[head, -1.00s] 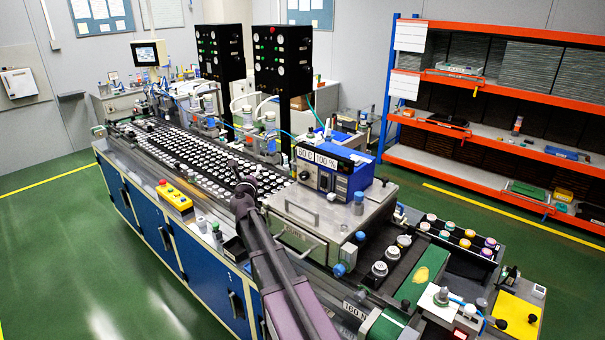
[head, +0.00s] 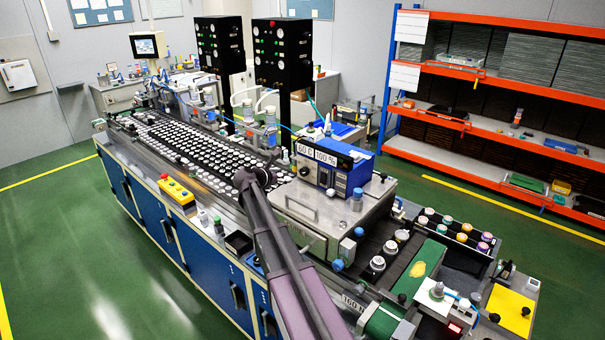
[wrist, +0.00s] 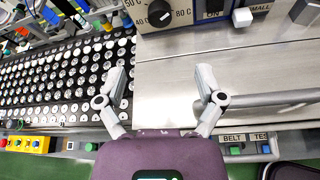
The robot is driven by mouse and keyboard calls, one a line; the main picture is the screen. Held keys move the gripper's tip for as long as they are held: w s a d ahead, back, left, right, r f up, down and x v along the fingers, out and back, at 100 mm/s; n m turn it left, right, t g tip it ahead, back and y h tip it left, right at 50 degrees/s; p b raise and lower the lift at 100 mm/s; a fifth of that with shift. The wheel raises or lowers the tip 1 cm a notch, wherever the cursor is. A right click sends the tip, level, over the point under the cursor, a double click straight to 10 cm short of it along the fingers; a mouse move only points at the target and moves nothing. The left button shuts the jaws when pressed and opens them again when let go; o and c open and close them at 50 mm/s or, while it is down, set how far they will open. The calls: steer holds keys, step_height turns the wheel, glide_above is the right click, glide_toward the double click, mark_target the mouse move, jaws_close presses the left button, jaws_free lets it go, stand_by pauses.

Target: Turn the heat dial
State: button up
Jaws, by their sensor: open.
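The heat dial (wrist: 160,13) is a round black knob with a white pointer mark, at the top of the wrist view. Temperature marks such as 40 C and 80 C stand around it. It sits on the front of a metal panel; in the head view a blue control box (head: 350,178) reading 60 C and 100 % stands on the metal housing. My gripper (wrist: 162,75) is open and empty, its two fingers apart below the dial, not touching it. In the head view my gripper (head: 255,178) is beside the housing's left side, its fingers too small to make out.
A bar handle (wrist: 270,99) lies at the right finger in the wrist view. A white-topped switch (wrist: 242,17) is right of the dial. Rows of white-and-black speaker parts (head: 190,145) fill the conveyor at left. A yellow button box (head: 177,191) sits on the bench edge.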

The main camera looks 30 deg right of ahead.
mark_target(302, 173)
steer(key=shift+d, duration=0.1)
steer(key=b+x, duration=0.5)
steer(key=x, duration=0.8)
steer(key=shift+w+d+f, duration=0.1)
steer(key=shift+d+f, duration=0.05)
steer(key=shift+d, duration=0.1)
steer(key=c, duration=1.1)
